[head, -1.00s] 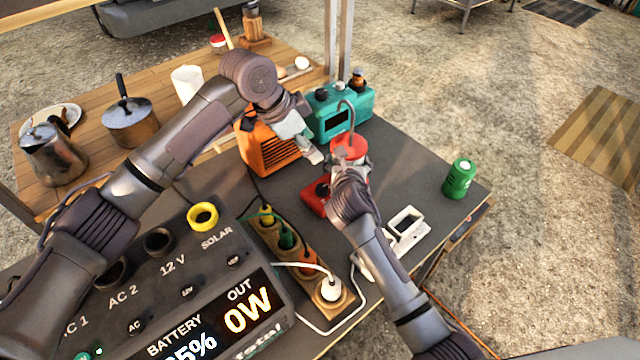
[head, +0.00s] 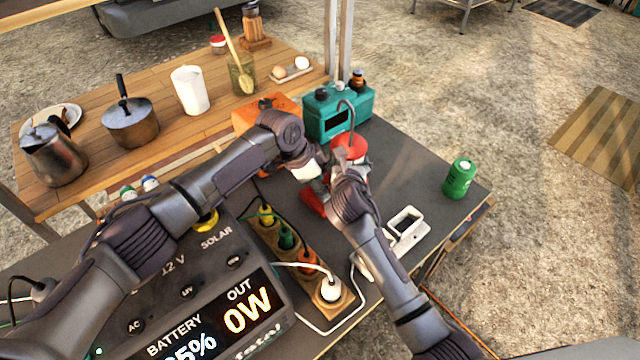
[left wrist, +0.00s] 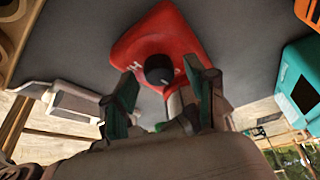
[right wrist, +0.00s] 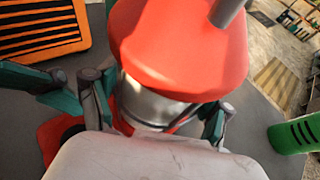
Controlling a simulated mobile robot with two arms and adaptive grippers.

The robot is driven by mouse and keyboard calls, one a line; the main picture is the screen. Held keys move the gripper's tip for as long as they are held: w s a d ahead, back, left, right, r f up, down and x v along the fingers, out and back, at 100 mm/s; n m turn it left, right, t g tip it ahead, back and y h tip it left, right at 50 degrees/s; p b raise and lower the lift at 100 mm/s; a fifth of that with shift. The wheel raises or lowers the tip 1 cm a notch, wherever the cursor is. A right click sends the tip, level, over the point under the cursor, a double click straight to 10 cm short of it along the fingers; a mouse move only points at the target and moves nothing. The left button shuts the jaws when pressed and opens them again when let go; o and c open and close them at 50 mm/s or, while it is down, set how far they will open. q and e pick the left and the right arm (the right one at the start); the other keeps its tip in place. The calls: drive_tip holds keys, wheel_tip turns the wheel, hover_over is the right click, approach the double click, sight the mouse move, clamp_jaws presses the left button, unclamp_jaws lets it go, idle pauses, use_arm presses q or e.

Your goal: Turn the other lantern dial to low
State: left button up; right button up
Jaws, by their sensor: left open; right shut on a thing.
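The red lantern (head: 348,148) stands on the dark tabletop, with a red cap, a clear silvery middle and a wire handle. Its red base shows in the left wrist view (left wrist: 150,38), with a black round dial (left wrist: 158,70) and pale lettering beside it. My left gripper (head: 318,188) is open, its fingers either side of the dial's near side; I cannot tell whether they touch it. My right gripper (right wrist: 155,105) is shut on the lantern's middle below the cap. The dial's pointer is not clear. In the head view the arms hide much of the base.
A teal box with knobs (head: 325,124) and an orange slatted box (head: 255,112) stand behind. A green can (head: 459,180) stands at right. A white framed item (head: 406,222), a power strip (head: 285,237) and a large power station (head: 200,300) are nearer. Cables lie between.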

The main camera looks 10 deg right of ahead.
use_arm(q)
clamp_jaws()
drive_tip(key=shift+m+g, duration=0.6)
drive_tip(key=shift+m, duration=0.9)
unclamp_jaws()
drive_tip(key=v, duration=1.2)
drive_tip(key=shift+a+f, duration=0.1)
drive_tip(key=shift+a, duration=0.05)
